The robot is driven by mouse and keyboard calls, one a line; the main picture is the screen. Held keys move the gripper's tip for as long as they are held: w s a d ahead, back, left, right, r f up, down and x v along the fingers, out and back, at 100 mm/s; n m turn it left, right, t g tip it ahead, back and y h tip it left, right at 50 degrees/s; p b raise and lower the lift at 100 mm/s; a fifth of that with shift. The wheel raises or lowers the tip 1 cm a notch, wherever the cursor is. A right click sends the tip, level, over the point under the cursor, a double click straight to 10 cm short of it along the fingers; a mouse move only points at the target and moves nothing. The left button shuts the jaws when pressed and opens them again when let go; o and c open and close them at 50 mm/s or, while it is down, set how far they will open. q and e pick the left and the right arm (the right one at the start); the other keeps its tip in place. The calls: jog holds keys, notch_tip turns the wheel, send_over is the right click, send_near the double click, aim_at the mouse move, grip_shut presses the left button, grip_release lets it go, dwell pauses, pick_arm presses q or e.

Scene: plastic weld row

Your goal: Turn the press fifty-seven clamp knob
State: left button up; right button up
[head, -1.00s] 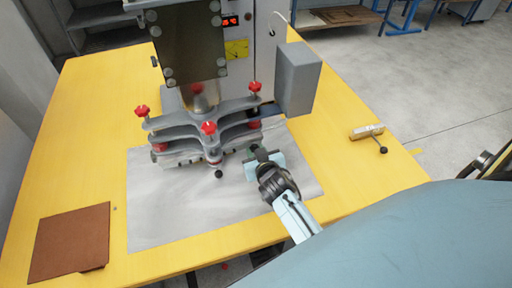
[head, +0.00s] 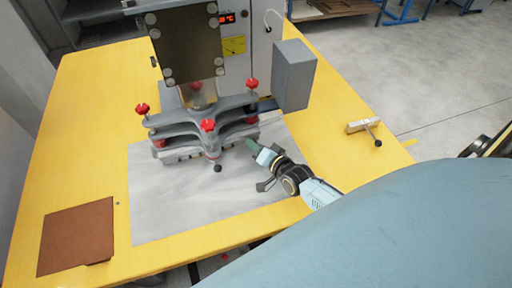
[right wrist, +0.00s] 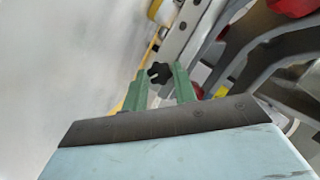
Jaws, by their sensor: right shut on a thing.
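The press fixture (head: 205,125) is a grey multi-armed clamp frame with several red knobs, such as the front one (head: 208,125). A small black lobed knob (right wrist: 160,72) shows in the right wrist view, between the green fingertips of my right gripper (right wrist: 159,85). In the head view my right gripper (head: 250,143) reaches to the fixture's right front edge, and the lobed knob there is hidden by the fingers. The gripper is shut on this knob. A black ball (head: 217,168) hangs at the fixture's front, apart from the gripper. My left gripper is not in view.
A grey box (head: 293,75) sticks out at the press's right side, above my right gripper. A brown board (head: 77,237) lies at the table's (head: 95,150) left front. A pale bar with a black-knobbed lever (head: 363,126) sits at the right edge. The grey mat (head: 180,215) is clear in front.

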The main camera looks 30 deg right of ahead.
jog(key=m+b, duration=0.2)
jog(key=m+t+y+b, duration=0.1)
jog(key=m+b, duration=0.1)
jog(key=b, duration=0.1)
jog(key=shift+d+f+t, duration=0.1)
jog(key=shift+f+t, duration=0.2)
jog(key=shift+f, duration=0.1)
jog(key=shift+m+y+b, duration=0.3)
jog(key=shift+b, duration=0.05)
jog(key=shift+m+t, duration=0.3)
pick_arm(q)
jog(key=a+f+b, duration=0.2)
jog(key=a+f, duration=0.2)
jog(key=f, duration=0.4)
pick_arm(e)
jog(key=shift+r+m, duration=0.1)
jog(key=shift+m, duration=0.6)
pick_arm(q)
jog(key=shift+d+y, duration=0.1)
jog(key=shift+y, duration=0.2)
pick_arm(e)
jog(key=o, duration=0.7)
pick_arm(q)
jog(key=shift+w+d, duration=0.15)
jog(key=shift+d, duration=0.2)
pick_arm(e)
jog(key=shift+o, duration=1.3)
jog(key=shift+s, duration=0.15)
